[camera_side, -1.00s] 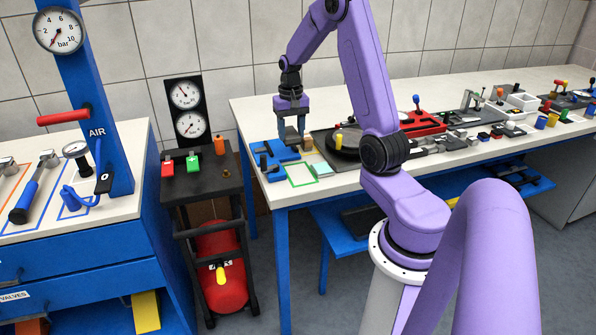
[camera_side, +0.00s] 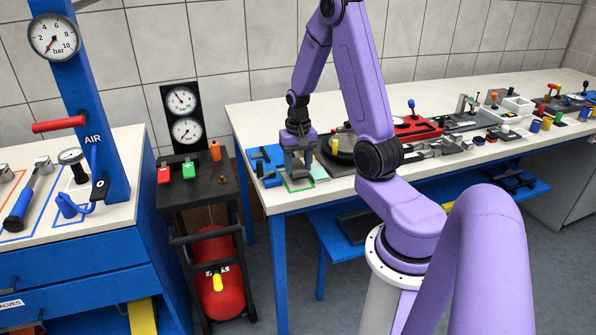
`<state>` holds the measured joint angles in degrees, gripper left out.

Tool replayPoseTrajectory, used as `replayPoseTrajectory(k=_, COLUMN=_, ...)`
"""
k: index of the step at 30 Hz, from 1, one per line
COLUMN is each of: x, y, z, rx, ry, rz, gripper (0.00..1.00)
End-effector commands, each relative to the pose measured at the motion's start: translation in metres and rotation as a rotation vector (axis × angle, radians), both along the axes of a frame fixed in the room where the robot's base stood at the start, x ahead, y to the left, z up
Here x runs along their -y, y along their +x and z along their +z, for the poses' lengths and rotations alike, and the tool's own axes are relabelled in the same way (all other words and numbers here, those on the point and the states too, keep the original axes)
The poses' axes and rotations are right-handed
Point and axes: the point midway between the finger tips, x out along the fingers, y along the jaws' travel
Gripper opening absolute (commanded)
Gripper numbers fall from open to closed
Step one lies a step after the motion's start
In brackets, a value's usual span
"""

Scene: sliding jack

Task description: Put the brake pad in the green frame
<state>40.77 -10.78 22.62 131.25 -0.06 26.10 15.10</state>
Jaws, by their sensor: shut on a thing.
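My gripper (camera_side: 298,163) is shut on the brake pad (camera_side: 298,171), a small dark grey piece between its fingers. The green frame (camera_side: 300,190) is a thin green outline on the white bench top near its front left edge. The gripper and pad are over the frame and cover much of its inside. I cannot tell whether the pad touches the bench.
A blue fixture (camera_side: 258,167) stands just left of the frame, and a pale teal piece (camera_side: 319,174) lies just right of it. A dark tray with a round disc and yellow cylinder (camera_side: 334,145) is behind right. The white bench (camera_side: 244,118) has free room at back left.

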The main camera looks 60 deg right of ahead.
Motion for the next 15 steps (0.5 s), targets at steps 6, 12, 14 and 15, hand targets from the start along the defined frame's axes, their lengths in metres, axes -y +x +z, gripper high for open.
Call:
replayPoseTrajectory(k=6, x=0.0, y=0.0, z=-0.022, rx=-0.002, ry=0.001, rz=0.0, gripper=0.15)
replayPoseTrajectory(k=12, x=0.0, y=0.0, z=-0.024, rx=0.001, ry=-0.001, rz=0.0, gripper=0.15)
replayPoseTrajectory(k=14, x=0.0, y=0.0, z=-0.024, rx=0.001, ry=-0.001, rz=0.0, gripper=0.15)
replayPoseTrajectory(k=15, x=0.0, y=0.0, z=-0.024, rx=0.001, ry=-0.001, rz=0.0, gripper=0.15)
